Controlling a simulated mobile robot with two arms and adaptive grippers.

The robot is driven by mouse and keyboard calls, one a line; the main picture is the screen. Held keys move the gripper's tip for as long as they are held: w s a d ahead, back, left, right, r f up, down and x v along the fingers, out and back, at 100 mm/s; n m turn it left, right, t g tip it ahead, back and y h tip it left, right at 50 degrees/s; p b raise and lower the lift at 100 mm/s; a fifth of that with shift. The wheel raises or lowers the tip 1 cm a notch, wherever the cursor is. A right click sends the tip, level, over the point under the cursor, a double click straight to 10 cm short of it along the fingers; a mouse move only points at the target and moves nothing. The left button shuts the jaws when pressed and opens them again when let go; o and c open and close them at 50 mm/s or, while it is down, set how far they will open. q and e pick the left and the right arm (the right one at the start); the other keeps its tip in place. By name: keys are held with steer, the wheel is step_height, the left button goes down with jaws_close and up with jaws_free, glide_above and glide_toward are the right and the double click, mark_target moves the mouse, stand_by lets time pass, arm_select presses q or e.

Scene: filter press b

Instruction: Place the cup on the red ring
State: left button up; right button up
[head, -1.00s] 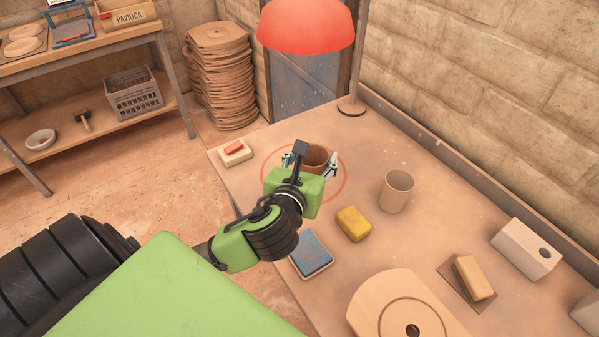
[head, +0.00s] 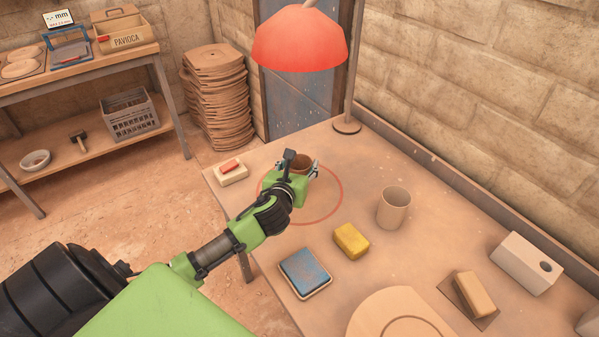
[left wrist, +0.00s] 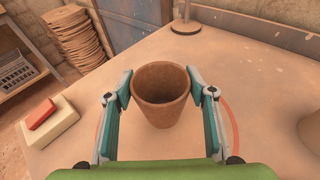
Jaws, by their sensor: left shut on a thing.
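A brown clay cup (head: 300,164) is in my left gripper (head: 301,165), whose fingers are shut on its two sides. In the left wrist view the cup (left wrist: 160,95) stands upright and looks empty, between the fingertips (left wrist: 159,88). The red ring (head: 342,190) is a thin circle on the table, partly hidden by my gripper and arm. The cup shows over the ring's far side in the head view. I cannot tell whether its base touches the table. Part of the ring (left wrist: 234,128) also shows right of the fingers. My right gripper is not in view.
A beige cup (head: 393,208) stands right of the ring. A yellow sponge (head: 351,240) and a blue-topped block (head: 305,272) lie nearer. A small block with a red piece (head: 231,172) is at left. A red lamp (head: 301,40) hangs beyond.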

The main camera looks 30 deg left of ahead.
arm_select(q)
step_height(320, 180, down, 2)
steer(key=shift+d+f, duration=0.1)
steer(key=shift+f, duration=0.1)
steer(key=shift+f, duration=0.1)
steer(key=o, duration=1.1)
steer(key=shift+o, duration=0.4)
steer(key=shift+s, duration=0.1)
steer(key=v, duration=1.2)
